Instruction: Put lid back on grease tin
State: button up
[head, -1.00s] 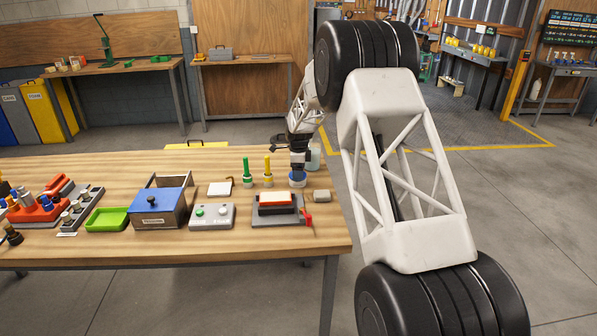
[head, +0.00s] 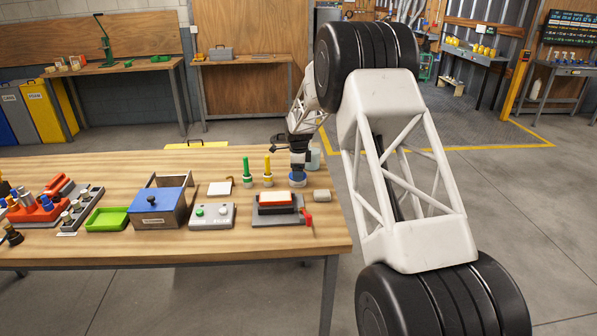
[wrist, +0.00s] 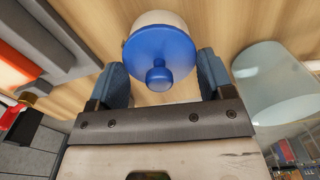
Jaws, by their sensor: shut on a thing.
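The blue round lid (wrist: 160,52) with a blue knob (wrist: 158,76) lies between the fingers of my gripper (wrist: 163,72) in the wrist view. The fingers press on its two sides. The pale rim of the grease tin (wrist: 150,18) shows past the lid's far edge; whether the lid is fully seated cannot be told. In the head view my gripper (head: 298,170) points down at the blue lid (head: 298,180) near the bench's right end. The tin is mostly hidden there.
A translucent jar (wrist: 275,85) stands close to the right of my gripper, also in the head view (head: 315,158). A grey tray with an orange-and-white block (head: 276,197) is in front. Green (head: 247,172) and yellow-handled (head: 268,172) tools stand to the left.

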dwell(0.8)
jog(key=o, duration=0.9)
jog(key=shift+r, duration=0.1)
jog(key=shift+r, duration=3.4)
jog(key=shift+c, duration=0.5)
grip_shut()
